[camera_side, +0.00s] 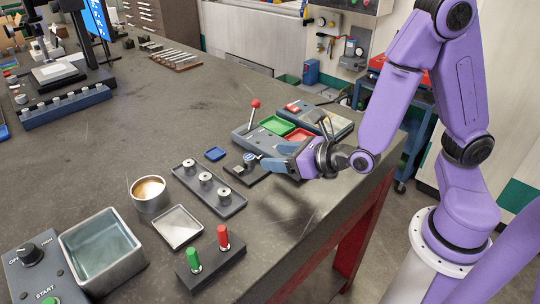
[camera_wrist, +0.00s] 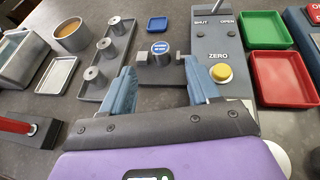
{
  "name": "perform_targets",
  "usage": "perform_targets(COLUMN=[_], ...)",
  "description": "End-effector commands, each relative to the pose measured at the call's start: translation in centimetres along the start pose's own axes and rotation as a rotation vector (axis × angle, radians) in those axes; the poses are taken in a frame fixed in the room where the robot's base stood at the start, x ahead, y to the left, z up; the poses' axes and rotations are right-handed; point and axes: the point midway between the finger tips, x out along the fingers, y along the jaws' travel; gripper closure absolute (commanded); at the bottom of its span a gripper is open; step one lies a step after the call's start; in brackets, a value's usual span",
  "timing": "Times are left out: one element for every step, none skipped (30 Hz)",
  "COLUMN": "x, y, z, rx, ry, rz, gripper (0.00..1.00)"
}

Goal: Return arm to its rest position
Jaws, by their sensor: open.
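My gripper (camera_side: 272,160) hangs over the table near its front edge, with the purple arm reaching in from the right. In the wrist view its two blue fingers (camera_wrist: 162,88) stand apart with nothing held between them. Just beyond the fingertips is a dark fixture with two posts and a blue-topped round piece (camera_wrist: 160,48); in the side view this fixture (camera_side: 250,162) lies just left of the fingers. Whether the fingers touch it I cannot tell.
A dark tray (camera_side: 228,208) with several metal mould bases, a cup (camera_side: 150,193), a water bath (camera_side: 102,250) and a stand with green and red handles (camera_side: 222,238) lie left. Green (camera_side: 275,124) and red trays (camera_wrist: 287,78) and a lever box (camera_side: 252,130) stand behind.

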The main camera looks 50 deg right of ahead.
Motion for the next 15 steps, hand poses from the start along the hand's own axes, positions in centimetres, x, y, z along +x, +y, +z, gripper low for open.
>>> perform_targets(x=[-0.19,-0.24,-0.27,-0.27,-0.27,-0.26,-0.25,-0.25,-0.24,-0.24,-0.24,-0.26,-0.29,-0.34,-0.44], y=[0.03,0.02,0.01,0.01,0.00,0.00,0.00,0.00,0.01,0.01,0.04,0.14,0.28,0.48,0.86], z=[0.00,0.01,0.01,0.01,0.01,0.01,0.01,0.01,0.01,0.01,0.01,0.01,0.00,-0.03,-0.11], rx=[0.000,0.000,0.000,0.000,0.000,0.000,0.000,0.000,0.000,0.000,-0.002,-0.011,-0.023,-0.042,-0.078], ry=[0.000,0.000,-0.001,-0.001,-0.001,-0.001,-0.001,-0.001,-0.001,-0.001,0.000,0.004,0.008,0.016,0.030], rz=[0.001,0.001,0.000,0.000,0.000,0.000,0.000,0.000,0.000,0.000,0.001,0.006,0.012,0.021,0.037], gripper=[0.39,0.39,0.39,0.39,0.39,0.39,0.39,0.39,0.39,0.39,0.39,0.39,0.39,0.39,0.39])
